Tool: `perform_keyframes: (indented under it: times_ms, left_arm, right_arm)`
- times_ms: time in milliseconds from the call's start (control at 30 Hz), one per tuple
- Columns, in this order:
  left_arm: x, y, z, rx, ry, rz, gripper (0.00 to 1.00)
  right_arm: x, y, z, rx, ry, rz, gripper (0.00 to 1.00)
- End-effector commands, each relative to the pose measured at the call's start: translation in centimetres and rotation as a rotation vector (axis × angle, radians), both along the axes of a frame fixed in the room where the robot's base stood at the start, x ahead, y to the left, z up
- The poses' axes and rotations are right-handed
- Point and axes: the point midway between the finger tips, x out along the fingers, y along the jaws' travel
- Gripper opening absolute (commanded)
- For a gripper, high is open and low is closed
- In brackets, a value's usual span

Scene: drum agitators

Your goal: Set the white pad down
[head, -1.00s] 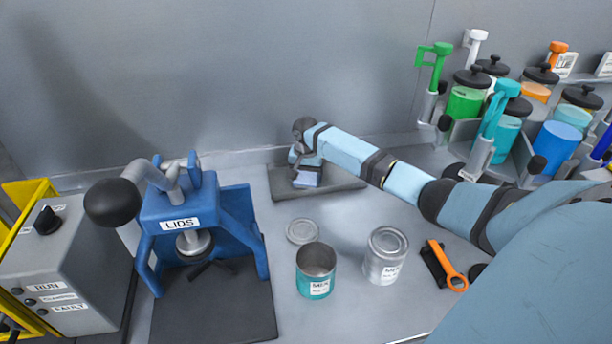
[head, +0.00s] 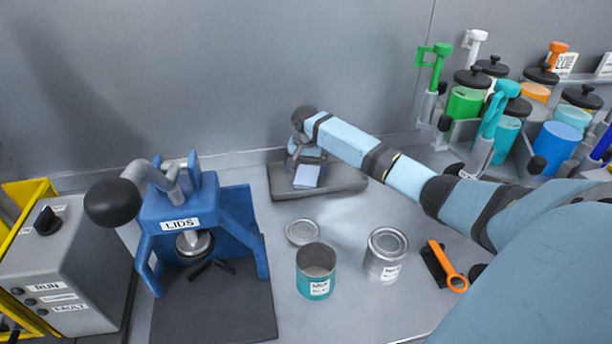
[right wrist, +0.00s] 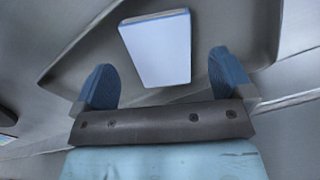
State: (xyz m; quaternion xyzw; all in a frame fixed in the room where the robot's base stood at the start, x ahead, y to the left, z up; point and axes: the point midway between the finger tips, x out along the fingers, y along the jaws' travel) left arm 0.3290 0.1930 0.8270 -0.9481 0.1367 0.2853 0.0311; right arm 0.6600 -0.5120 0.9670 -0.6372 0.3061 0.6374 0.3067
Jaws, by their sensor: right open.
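The white pad (head: 307,176) lies on the grey tray (head: 345,178) near the back wall; it looks pale blue-white in the head view. In the right wrist view the pad (right wrist: 158,48) rests on the tray's floor, just beyond the fingertips and between their lines. My right gripper (right wrist: 160,75) is open, with a blue finger on each side and nothing between them. In the head view the right gripper (head: 305,158) is just behind and above the pad, partly hidden by its own wrist. My left gripper is not in view.
A blue LIDS press (head: 178,215) stands at left beside a grey control box (head: 70,265). An open teal can (head: 315,272), a closed can (head: 385,257) and a loose lid (head: 302,232) stand in front of the tray. An orange-handled tool (head: 447,266) lies at right.

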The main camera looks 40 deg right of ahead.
Motion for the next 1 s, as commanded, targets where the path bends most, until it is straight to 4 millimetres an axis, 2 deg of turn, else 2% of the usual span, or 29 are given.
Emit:
perform_keyframes:
  times_ms: [33,200,400,567,1000]
  left_arm:
    - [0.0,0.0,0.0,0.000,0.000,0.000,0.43]
    - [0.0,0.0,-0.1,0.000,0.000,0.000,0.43]
    - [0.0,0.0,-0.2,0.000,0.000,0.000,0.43]
    - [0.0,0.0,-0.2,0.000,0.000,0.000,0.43]
    - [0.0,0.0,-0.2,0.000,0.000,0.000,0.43]
  right_arm:
    - [0.1,-0.1,1.3,0.000,-0.004,0.000,0.99]
    - [0.1,-0.1,4.9,0.000,-0.003,0.000,0.99]
    - [0.0,0.0,7.7,-0.001,-0.001,0.000,0.99]
    - [0.0,0.0,8.6,0.000,0.000,0.000,0.99]
    - [0.0,0.0,8.6,-0.001,0.001,0.000,0.99]
